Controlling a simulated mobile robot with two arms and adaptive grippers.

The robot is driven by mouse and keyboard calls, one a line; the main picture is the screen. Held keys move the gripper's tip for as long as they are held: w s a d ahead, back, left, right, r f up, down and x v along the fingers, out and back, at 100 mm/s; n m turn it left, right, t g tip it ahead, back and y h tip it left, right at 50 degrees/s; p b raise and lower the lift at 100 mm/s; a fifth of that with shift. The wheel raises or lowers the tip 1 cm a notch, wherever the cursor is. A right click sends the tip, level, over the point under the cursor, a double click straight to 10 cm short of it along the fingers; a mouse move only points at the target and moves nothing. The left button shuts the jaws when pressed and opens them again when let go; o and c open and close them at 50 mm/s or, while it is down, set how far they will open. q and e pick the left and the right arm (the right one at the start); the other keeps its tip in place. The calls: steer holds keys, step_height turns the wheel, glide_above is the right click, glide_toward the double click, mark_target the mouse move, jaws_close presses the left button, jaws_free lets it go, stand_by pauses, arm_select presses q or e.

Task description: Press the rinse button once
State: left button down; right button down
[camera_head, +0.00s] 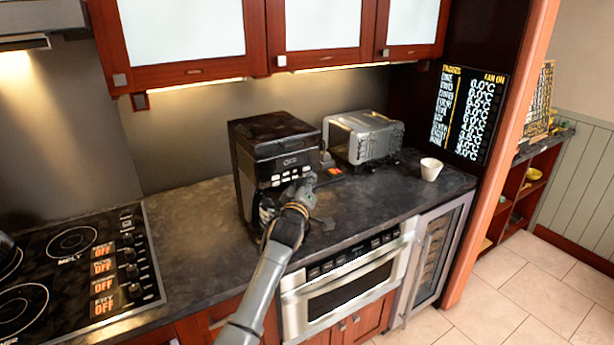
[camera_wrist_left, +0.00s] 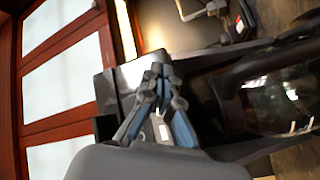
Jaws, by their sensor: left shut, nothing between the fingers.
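The black coffee machine (camera_head: 262,150) stands upright on the counter and has a row of small pale buttons (camera_head: 284,178) on its front. The labels are too small to read, so I cannot tell which one is rinse. My left gripper (camera_head: 308,183) is at the machine's front, close to the right end of the button row. In the left wrist view my left gripper (camera_wrist_left: 161,60) is shut and empty, its fingertips together over the dark machine. I cannot tell whether the tips touch it. The glass carafe (camera_wrist_left: 275,105) shows at the right there. My right gripper is not in view.
A silver toaster oven (camera_head: 363,137) and a white cup (camera_head: 431,169) stand to the right on the dark counter (camera_head: 196,215). A cooktop (camera_head: 75,255) is at the left. Red-framed cabinets (camera_head: 187,70) hang above. A built-in oven (camera_head: 350,285) is below the counter.

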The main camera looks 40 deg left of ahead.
arm_select(q)
steer(key=shift+d, duration=0.1)
steer(key=shift+s+d, duration=0.35)
steer(key=shift+d, duration=0.25)
steer(key=d, duration=0.1)
steer(key=s+d+p, duration=0.1)
steer(key=d, duration=0.1)
steer(key=s+d, duration=0.1)
steer(key=shift+d, duration=0.3)
steer(key=shift+w, duration=0.1)
stand_by(0.8)
